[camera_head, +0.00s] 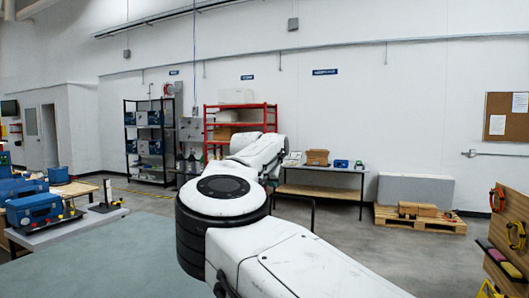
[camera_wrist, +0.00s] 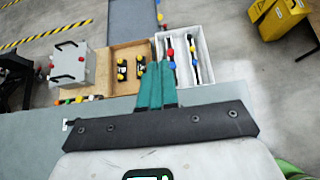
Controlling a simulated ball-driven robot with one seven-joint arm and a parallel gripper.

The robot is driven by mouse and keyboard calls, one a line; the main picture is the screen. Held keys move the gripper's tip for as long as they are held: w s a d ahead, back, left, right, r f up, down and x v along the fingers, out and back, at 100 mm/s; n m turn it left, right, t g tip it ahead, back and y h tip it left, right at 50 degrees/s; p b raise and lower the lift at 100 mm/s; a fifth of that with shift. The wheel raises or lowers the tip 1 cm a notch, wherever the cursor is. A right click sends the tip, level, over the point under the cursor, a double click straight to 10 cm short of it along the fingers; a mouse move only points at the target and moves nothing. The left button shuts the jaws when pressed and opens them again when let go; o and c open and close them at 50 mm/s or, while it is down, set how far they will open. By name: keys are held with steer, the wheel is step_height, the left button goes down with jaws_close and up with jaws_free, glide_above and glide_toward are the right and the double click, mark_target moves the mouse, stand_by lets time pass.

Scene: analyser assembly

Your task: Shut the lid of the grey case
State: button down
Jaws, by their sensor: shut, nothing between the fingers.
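In the wrist view a grey box-shaped case (camera_wrist: 73,68) with dark handles and small red spots sits at the left. I cannot tell from this angle whether its lid is open or shut. My gripper (camera_wrist: 157,68) has two teal fingers, which are together with nothing between them. The fingers appear over the area between a wooden tray and a white bin, to the right of the case and apart from it. In the head view my arm fills the middle, and I cannot make out my gripper or this case there.
The wooden tray (camera_wrist: 129,53) holds black-and-yellow parts; the white bin (camera_wrist: 207,66) holds coloured pieces. A yellow container (camera_wrist: 277,20) stands at the upper right. In the head view blue units (camera_head: 34,209) sit on the left bench, and the grey-green surface (camera_head: 110,262) before me is bare.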

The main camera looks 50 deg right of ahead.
step_height(320, 180, down, 11)
steer(key=d+b, duration=0.1)
steer(key=d, duration=0.1)
steer(key=shift+w+d+b, duration=0.3)
steer(key=shift+w+b, duration=0.05)
steer(key=shift+b, duration=0.05)
step_height(320, 180, up, 14)
steer(key=p, duration=0.1)
stand_by(0.4)
steer(key=shift+f, duration=0.1)
